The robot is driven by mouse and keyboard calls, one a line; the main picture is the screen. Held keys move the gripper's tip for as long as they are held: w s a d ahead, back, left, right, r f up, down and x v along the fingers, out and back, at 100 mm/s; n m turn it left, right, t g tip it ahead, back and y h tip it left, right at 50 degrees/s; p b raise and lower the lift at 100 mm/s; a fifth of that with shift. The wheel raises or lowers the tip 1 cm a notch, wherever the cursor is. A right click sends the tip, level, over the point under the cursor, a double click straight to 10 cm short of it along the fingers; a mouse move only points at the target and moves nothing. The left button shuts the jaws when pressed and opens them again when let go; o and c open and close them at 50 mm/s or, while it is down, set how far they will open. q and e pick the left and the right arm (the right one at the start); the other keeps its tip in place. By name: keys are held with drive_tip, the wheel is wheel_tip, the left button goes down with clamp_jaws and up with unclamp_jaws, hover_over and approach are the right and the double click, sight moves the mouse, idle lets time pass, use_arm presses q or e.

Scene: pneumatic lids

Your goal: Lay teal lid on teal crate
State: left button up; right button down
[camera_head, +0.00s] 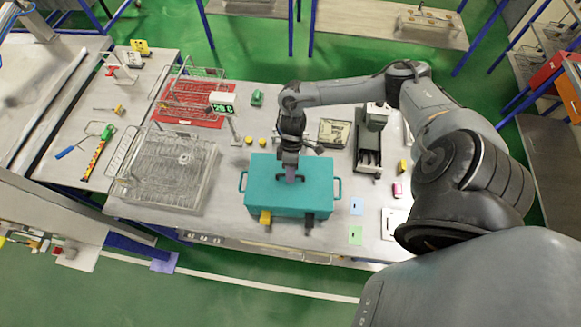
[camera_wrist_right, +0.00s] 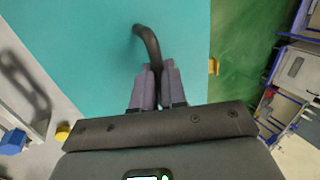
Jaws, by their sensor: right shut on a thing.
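The teal lid (camera_head: 262,170) covers the top of the teal crate (camera_head: 288,213) near the table's front edge. It lines up closely with the crate, but I cannot tell whether it fully rests on it. My right gripper (camera_head: 290,172) is shut on the lid's dark bar handle near the middle. In the right wrist view the fingers (camera_wrist_right: 156,88) pinch the curved handle (camera_wrist_right: 147,42), with the teal lid (camera_wrist_right: 90,45) behind. A yellow latch (camera_head: 265,216) and a dark latch (camera_head: 309,219) show at the crate's front. My left gripper is not in view.
A wire basket (camera_head: 165,170) stands left of the crate. A grey device (camera_head: 370,140) and small coloured cards (camera_head: 356,206) lie to the right. The table's front edge is close to the crate.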

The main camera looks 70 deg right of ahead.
drive_tip(key=shift+p, duration=0.3)
idle(0.5)
idle(0.6)
drive_tip(key=shift+f, duration=0.3)
drive_tip(key=c, duration=1.1)
unclamp_jaws()
drive_tip(key=shift+r, duration=0.1)
drive_tip(key=shift+p+v, duration=1.05)
drive_tip(key=shift+v, duration=0.25)
drive_tip(key=p+v, duration=0.3)
drive_tip(key=v, duration=0.1)
drive_tip(key=shift+d+r, duration=0.1)
drive_tip(key=shift+d, duration=0.05)
